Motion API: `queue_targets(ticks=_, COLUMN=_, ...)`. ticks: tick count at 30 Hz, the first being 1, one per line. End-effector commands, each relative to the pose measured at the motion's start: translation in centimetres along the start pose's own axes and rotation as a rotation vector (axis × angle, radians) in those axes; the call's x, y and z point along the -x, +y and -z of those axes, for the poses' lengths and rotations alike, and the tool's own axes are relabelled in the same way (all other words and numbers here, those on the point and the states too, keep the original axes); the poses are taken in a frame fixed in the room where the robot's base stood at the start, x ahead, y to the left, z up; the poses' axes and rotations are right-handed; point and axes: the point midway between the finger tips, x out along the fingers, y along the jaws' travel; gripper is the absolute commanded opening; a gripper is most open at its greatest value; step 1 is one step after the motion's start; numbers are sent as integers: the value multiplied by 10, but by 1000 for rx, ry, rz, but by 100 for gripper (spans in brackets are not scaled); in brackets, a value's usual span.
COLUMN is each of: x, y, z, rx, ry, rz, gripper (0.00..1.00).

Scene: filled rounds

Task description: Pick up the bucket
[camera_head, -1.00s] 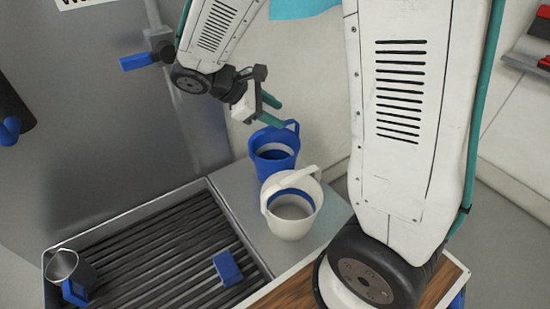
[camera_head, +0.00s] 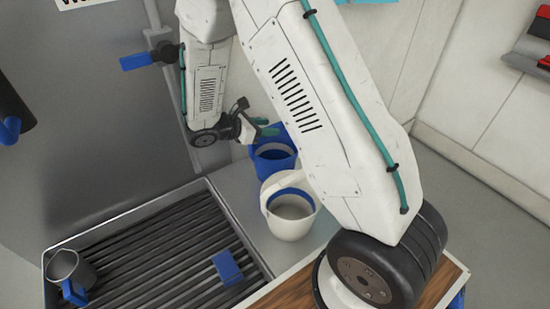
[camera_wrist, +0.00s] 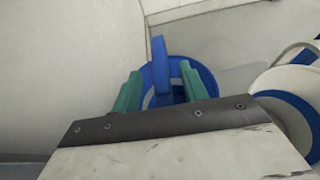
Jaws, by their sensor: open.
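A blue bucket (camera_head: 272,158) stands on the grey counter (camera_head: 236,190) near the wall, with its handle raised. A white bucket (camera_head: 290,219) with a blue band inside stands just in front of it. My gripper (camera_head: 268,127) is at the blue bucket's upper left rim in the head view. In the wrist view, the green fingers of my gripper (camera_wrist: 163,88) are apart, with the blue bucket's raised handle (camera_wrist: 162,70) showing between them. The blue bucket (camera_wrist: 205,78) is partly hidden by the fingers. I cannot tell whether they touch the handle. The white bucket (camera_wrist: 285,100) is at the right.
A slatted grey basin (camera_head: 209,181) is left of the buckets, holding a blue block (camera_head: 228,268) and a metal jug (camera_head: 68,266). A blue-handled valve (camera_head: 138,62) sticks out above. The wall is close behind the blue bucket.

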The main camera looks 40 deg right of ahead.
Motion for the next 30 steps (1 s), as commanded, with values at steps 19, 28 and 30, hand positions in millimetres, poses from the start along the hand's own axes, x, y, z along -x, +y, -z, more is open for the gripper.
queue_targets(ticks=19, x=-18, y=0, z=0, rx=0, ry=0, rz=0, gripper=0)
queue_targets(ticks=28, x=-17, y=0, z=-2, rx=-1, ry=0, rz=0, gripper=0)
queue_targets(ticks=30, x=-16, y=0, z=-6, rx=-2, ry=0, rz=-1, gripper=0)
